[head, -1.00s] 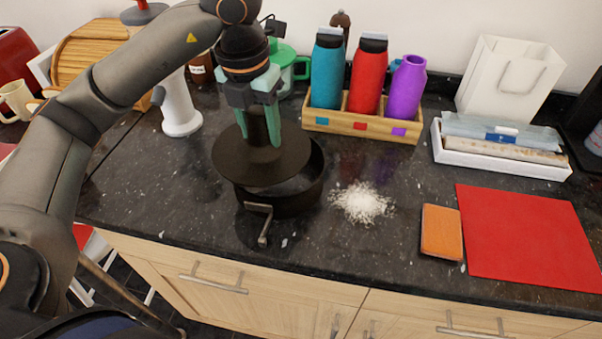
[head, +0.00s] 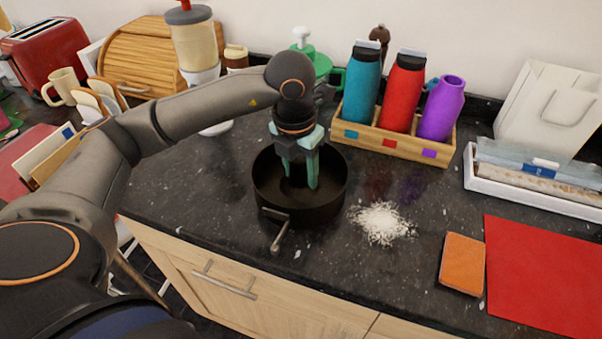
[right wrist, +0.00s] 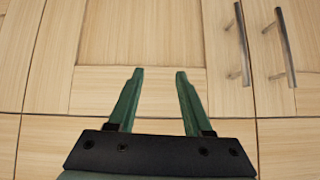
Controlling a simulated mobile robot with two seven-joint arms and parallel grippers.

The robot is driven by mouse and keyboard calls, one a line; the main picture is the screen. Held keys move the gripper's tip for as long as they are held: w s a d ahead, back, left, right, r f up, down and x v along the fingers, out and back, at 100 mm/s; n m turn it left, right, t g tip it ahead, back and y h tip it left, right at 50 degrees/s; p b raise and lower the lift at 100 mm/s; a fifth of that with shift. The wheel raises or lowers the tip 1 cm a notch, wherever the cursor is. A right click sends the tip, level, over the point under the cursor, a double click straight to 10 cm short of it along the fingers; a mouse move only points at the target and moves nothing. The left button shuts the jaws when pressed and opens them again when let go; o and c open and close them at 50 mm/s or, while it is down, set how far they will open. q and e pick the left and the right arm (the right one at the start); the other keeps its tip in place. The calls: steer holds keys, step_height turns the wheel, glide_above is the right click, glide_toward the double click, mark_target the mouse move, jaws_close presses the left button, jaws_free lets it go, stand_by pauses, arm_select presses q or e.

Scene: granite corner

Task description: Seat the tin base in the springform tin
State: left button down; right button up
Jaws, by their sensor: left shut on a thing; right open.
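The springform tin (head: 325,212) is a dark round ring on the granite worktop, centre of the head view, with its latch lever (head: 280,236) sticking out at the front. The dark tin base (head: 298,196) is down inside the ring. My left gripper (head: 299,181) reaches into the tin from above, its green fingers shut on the base's dark upright grip. The dark inside hides whether the base lies flat or touches the wall all round. My right gripper (right wrist: 157,72) is open and empty in the right wrist view, in front of cupboard doors.
A white powder heap (head: 382,223) lies right of the tin. An orange sponge (head: 462,263) and red mat (head: 545,275) lie farther right. A wooden rack (head: 395,141) with bottles stands behind. The worktop's front edge is close to the tin.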

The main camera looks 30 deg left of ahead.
arm_select(q)
steer(key=shift+f, duration=0.5)
steer(key=shift+f, duration=0.2)
steer(key=shift+c, duration=1.6)
jaws_free()
steer(key=shift+r, duration=0.1)
